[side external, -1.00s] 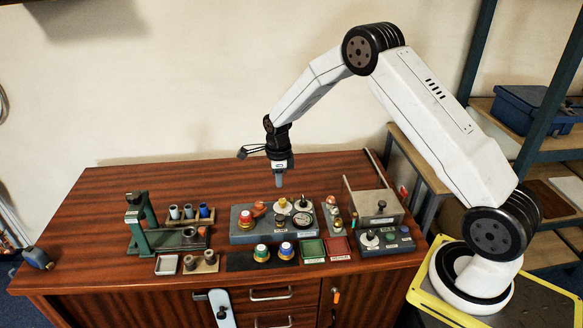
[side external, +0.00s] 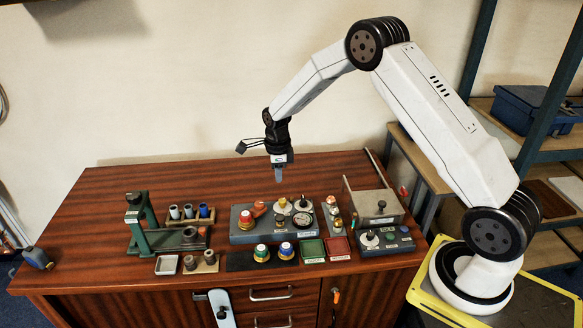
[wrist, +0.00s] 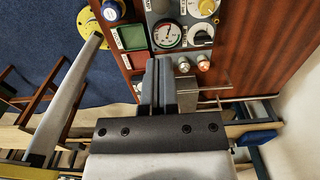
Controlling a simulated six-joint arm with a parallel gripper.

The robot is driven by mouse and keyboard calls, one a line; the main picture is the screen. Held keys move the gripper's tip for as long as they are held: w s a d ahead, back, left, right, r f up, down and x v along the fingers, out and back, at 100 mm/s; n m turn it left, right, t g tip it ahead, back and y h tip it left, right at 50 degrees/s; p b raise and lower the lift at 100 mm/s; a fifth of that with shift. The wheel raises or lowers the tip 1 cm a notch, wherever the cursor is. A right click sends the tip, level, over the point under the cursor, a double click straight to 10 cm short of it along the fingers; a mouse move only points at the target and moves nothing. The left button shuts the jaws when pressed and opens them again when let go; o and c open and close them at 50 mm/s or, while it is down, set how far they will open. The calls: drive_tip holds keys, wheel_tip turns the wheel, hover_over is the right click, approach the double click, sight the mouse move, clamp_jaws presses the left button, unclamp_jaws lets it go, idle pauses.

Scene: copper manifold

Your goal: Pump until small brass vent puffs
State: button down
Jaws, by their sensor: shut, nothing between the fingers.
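The grey manifold block (side external: 240,238) sits mid-table in the side view. The gauge (wrist: 167,35) shows larger in the wrist view. No puff shows. My gripper (side external: 279,180) is shut and empty, above the rear of the block and apart from it. Its fingers (wrist: 157,62) also show in the wrist view.
A green press (side external: 142,225) and cylinder racks (side external: 190,214) stand left. Two capped knobs (side external: 274,252), green and red trays (side external: 325,249) and a button box (side external: 385,241) line the front. A grey box (side external: 375,206) stands right. The table's rear is clear.

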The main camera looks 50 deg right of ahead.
sight(280, 217)
drive_tip(key=shift+f, duration=0.15)
drive_tip(key=shift+f, duration=6.85)
drive_tip(key=shift+f, duration=1.05)
drive_tip(key=shift+s+f, duration=0.1)
wheel_tip(280, 217, up, 14)
drive_tip(key=shift+r, duration=0.25)
